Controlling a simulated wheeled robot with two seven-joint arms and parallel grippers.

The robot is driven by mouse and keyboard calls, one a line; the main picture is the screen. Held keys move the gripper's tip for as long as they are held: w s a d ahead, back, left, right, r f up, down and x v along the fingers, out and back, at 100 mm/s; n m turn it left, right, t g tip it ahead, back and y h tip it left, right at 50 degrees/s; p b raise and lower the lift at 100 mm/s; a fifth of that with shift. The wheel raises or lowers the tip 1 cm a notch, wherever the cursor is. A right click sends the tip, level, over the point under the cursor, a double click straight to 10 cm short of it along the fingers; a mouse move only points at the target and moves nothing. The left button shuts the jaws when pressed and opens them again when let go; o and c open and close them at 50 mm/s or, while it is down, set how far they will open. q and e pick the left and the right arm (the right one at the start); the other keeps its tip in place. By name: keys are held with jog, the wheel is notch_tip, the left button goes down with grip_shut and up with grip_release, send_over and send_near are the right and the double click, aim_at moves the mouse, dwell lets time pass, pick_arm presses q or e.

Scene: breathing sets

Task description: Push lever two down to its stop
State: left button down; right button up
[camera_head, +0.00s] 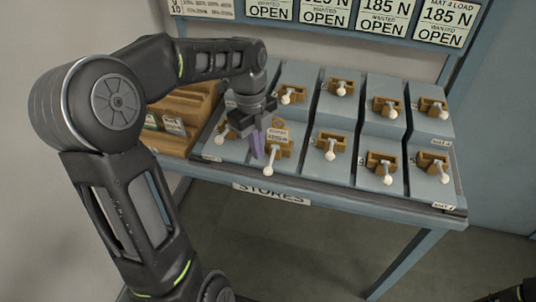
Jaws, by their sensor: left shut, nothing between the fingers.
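Several levers with white ball knobs and brown brackets stand in two rows on a sloped grey bench. I cannot tell by label which one is lever two. A small tag (277,134) sits above that lever. Whether the fingers touch the bracket is unclear. My right gripper is not in view.
The bench (340,195) carries a "STORES" label (271,194) on its front edge. A wooden rack (178,120) with small packets stands left of the levers, behind my left arm. Signs reading "WANTED OPEN" (383,22) hang above. Open floor lies in front.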

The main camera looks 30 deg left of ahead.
pick_arm(q)
notch_tip(320, 180, up, 8)
jog(key=shift+a+f+b, duration=0.15)
jog(key=shift+a+b, duration=0.15)
dwell(0.4)
